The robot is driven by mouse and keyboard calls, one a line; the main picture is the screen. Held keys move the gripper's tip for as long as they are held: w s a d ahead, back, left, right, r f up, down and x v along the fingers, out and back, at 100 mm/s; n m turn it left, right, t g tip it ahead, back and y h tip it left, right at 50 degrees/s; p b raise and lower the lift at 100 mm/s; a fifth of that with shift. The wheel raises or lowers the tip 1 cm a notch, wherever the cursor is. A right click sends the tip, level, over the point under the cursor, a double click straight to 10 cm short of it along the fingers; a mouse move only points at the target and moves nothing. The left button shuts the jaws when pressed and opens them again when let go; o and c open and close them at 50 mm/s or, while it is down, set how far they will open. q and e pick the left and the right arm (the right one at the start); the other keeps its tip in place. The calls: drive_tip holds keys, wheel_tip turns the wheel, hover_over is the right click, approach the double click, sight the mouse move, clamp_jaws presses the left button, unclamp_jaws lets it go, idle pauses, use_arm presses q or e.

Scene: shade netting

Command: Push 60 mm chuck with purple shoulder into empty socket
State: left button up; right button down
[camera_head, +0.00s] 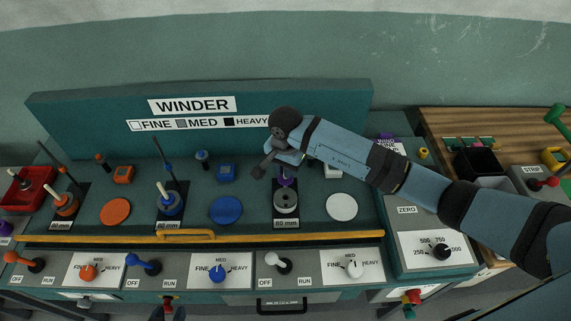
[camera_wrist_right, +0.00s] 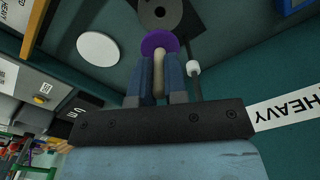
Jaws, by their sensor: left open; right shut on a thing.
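My right gripper (camera_head: 284,165) is shut on the pale handle (camera_wrist_right: 159,75) of the chuck with the purple shoulder (camera_wrist_right: 157,42). In the head view the purple part (camera_head: 287,182) shows just below the fingers, largely hidden by the gripper. A grey round piece with a dark hole, the socket (camera_head: 286,202), is at the third station, just below the purple part in the picture. The wrist view shows the grey face with its hole (camera_wrist_right: 160,12) beyond the purple shoulder. I cannot tell whether chuck and socket touch.
Orange (camera_head: 66,205) and blue (camera_head: 170,205) chucks stand at the other stations, near thin upright rods. A yellow rail (camera_head: 110,238) runs along the front. A white disc (camera_head: 341,207) lies right of the socket. A white-tipped rod (camera_wrist_right: 194,70) stands close beside my right fingers.

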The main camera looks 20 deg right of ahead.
sight(285, 183)
drive_tip(key=shift+f, duration=0.3)
drive_tip(key=shift+f+b, duration=1.8)
drive_tip(key=shift+f, duration=0.15)
drive_tip(key=shift+f, duration=0.15)
drive_tip(key=shift+f+b, duration=0.3)
drive_tip(key=shift+b, duration=0.35)
drive_tip(key=shift+f+b, duration=0.2)
drive_tip(key=shift+b, duration=0.1)
drive_tip(key=shift+f+b, duration=0.3)
drive_tip(key=shift+b, duration=0.15)
drive_tip(key=shift+f, duration=0.15)
drive_tip(key=shift+f+b, duration=0.65)
drive_tip(key=shift+b, duration=0.1)
